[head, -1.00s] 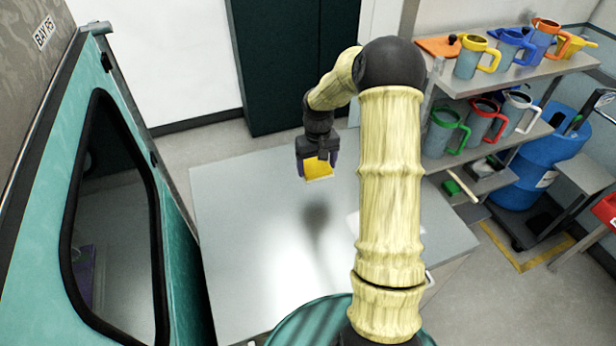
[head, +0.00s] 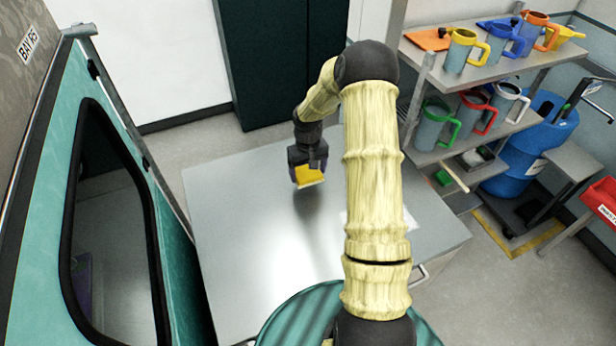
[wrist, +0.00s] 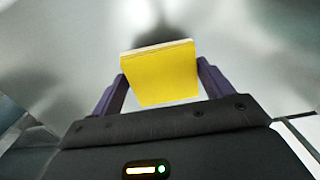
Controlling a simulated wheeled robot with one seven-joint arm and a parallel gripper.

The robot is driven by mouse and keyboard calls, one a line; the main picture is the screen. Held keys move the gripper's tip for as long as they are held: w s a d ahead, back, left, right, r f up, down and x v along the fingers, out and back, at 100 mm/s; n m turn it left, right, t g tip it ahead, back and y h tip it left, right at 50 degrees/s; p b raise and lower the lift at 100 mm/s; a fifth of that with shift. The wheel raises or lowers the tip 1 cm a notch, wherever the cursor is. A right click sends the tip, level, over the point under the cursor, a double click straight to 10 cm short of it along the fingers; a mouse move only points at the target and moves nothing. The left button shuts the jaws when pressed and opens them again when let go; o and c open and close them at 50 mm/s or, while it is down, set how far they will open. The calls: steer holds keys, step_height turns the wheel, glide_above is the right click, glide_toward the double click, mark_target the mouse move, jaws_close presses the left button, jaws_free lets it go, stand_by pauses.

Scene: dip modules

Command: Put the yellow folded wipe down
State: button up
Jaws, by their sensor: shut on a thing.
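My gripper (head: 307,178) is shut on the yellow folded wipe (head: 309,175), above the bare grey metal table top (head: 250,230). In the wrist view the wipe (wrist: 162,76) sits between the two purple fingers (wrist: 158,88), its yellow face toward the camera and a pale edge along its top. A dark shadow lies on the table below and beyond the wipe. The exact gap between the wipe and the table is hard to judge.
A white sheet (head: 408,218) lies at the table's right, partly behind my arm. A shelf rack (head: 505,72) with several coloured jugs stands at the right, near a blue drum (head: 530,150). A teal cabinet with a dark window (head: 105,200) stands at the left. Most of the table is clear.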

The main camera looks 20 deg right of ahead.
mark_target(308, 180)
steer(key=shift+f, duration=0.1)
steer(key=shift+f+p, duration=0.8)
steer(key=shift+f, duration=1.3)
steer(key=shift+f, duration=0.2)
steer(key=o, duration=0.9)
steer(key=shift+c, duration=0.2)
steer(key=shift+r, duration=0.15)
